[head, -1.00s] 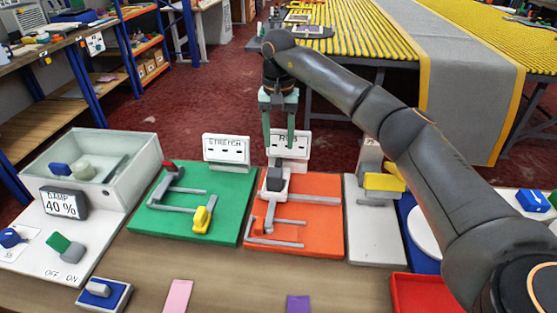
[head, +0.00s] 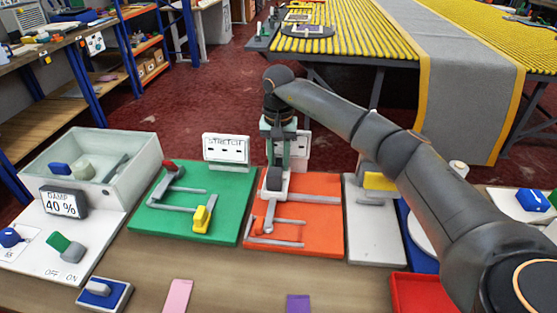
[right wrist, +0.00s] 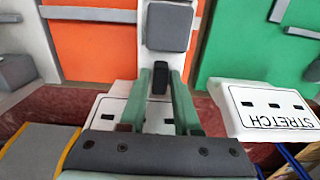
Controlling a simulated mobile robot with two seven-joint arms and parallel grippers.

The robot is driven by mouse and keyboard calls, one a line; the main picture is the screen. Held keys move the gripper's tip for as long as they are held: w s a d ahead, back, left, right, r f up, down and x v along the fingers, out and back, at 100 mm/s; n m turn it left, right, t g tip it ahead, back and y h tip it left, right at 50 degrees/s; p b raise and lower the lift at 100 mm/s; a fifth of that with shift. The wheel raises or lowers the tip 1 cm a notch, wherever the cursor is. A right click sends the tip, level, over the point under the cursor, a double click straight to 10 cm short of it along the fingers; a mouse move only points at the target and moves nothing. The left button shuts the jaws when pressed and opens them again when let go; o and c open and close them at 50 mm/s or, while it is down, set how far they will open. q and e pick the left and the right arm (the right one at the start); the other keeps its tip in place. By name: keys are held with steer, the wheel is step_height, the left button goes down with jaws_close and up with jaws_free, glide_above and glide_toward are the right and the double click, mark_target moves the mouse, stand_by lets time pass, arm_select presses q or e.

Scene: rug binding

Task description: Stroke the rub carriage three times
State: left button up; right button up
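The rub carriage (head: 274,180) is a white piece with a dark grey block, set on the orange board (head: 320,205) at its back left part. My right gripper (head: 278,165) is low behind the block, with green fingers pointing down. In the right wrist view its fingers (right wrist: 161,82) stand close on both sides of a small dark grip on the white piece, and they appear shut on it. The grey block (right wrist: 168,27) shows beyond the fingers there. The gripper partly hides the sign behind the orange board. My left gripper is not in view.
A green board (head: 225,190) with a STRETCH sign (head: 226,150) stands to the left, then a damp box (head: 130,160) reading 40%. A grey fixture (head: 372,225) with a yellow part stands to the right. A red tray (head: 410,290) lies at front right.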

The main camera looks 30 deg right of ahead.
jaws_close()
stand_by(1.0)
